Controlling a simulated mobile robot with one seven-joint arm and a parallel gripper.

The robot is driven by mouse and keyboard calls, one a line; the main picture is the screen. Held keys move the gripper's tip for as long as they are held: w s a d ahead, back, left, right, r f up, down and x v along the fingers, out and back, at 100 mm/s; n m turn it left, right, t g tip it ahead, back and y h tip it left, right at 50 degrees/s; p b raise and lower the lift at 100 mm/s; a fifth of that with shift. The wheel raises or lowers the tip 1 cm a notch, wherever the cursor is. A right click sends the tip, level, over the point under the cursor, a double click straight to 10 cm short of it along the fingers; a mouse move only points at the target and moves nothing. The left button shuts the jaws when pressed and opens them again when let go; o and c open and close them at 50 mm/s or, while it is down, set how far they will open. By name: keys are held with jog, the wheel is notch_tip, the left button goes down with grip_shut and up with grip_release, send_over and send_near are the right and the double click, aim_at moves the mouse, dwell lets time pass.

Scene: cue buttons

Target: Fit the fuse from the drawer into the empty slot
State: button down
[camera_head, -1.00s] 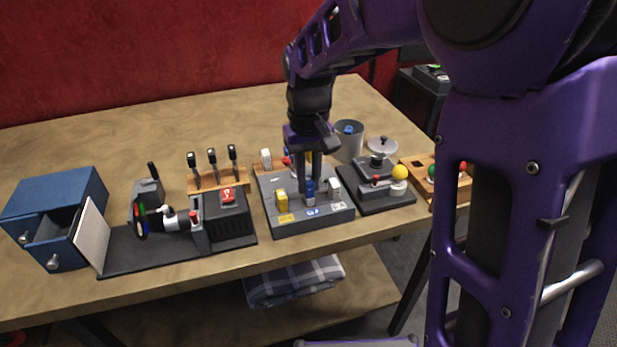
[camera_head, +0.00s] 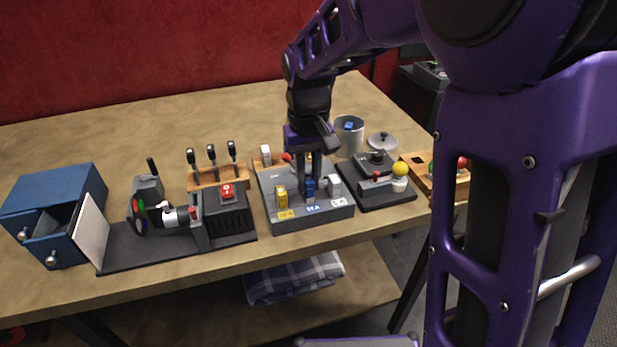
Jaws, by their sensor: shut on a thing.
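The grey fuse block (camera_head: 272,185) stands near the table's front edge. A yellow fuse (camera_head: 282,197) is at its left position and a white fuse (camera_head: 334,186) at its right. My gripper (camera_head: 308,180) points straight down over the middle position, shut on a blue fuse (camera_head: 309,189). The blue fuse is upright at the block's top face, above the middle label; I cannot tell whether it is fully seated. My fingers hide part of it and the block behind. The blue cabinet (camera_head: 62,185) at the far left has an open drawer (camera_head: 52,250).
A light panel (camera_head: 91,232) stands by the drawer. Left of the block are a dark machine (camera_head: 145,205), levers on a wooden rack (camera_head: 218,180) and a red button box (camera_head: 228,212). Right are a joystick box (camera_head: 385,200), a metal cup (camera_head: 349,138) and a lid (camera_head: 382,141). The back table is clear.

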aim_at(309, 179)
jog(key=shift+f, duration=0.35)
dwell(0.3)
jog(key=c, duration=0.7)
grip_release()
jog(key=shift+o, duration=0.8)
jog(key=shift+r+p, duration=2.85)
jog(key=shift+r, duration=0.65)
